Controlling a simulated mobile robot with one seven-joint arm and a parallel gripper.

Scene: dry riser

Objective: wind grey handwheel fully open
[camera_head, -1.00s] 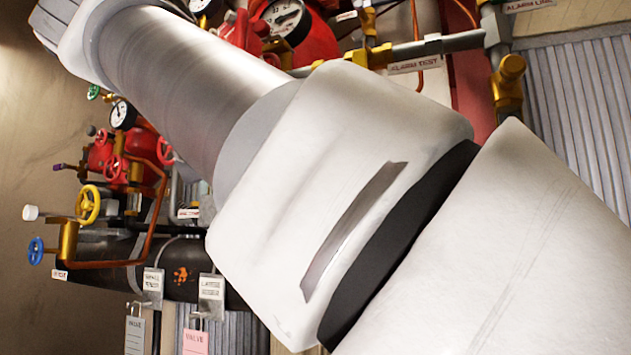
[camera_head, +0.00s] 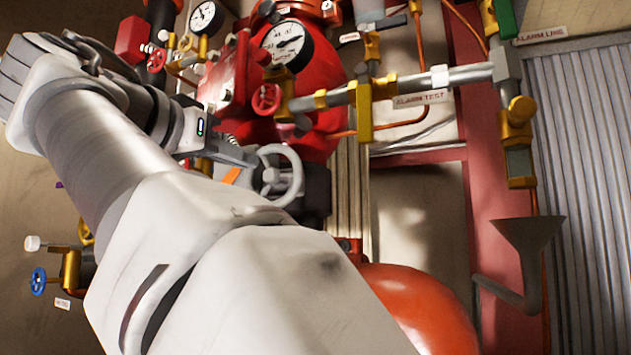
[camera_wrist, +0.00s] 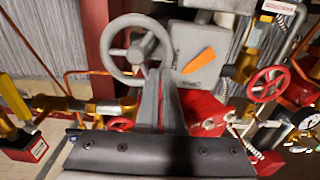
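The grey handwheel (camera_head: 269,176) is a spoked ring on a dark grey housing, below the red valve body in the head view. It also shows at the upper left of the wrist view (camera_wrist: 136,54). An orange pointer (camera_wrist: 199,61) sits on the grey housing beside it. My gripper (camera_head: 250,157) reaches in from the left, its tips close to the wheel's left rim. In the wrist view my gripper (camera_wrist: 160,72) has its fingers close together at the rim's lower right. I cannot tell whether they touch the rim; nothing clearly shows between them.
A red handwheel (camera_wrist: 268,84) is right of the grey housing in the wrist view. A pressure gauge (camera_head: 288,43) and a pipe labelled alarm test (camera_head: 420,99) are above and right. An orange-red rounded body (camera_head: 420,305) and a funnel (camera_head: 528,240) are lower right.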

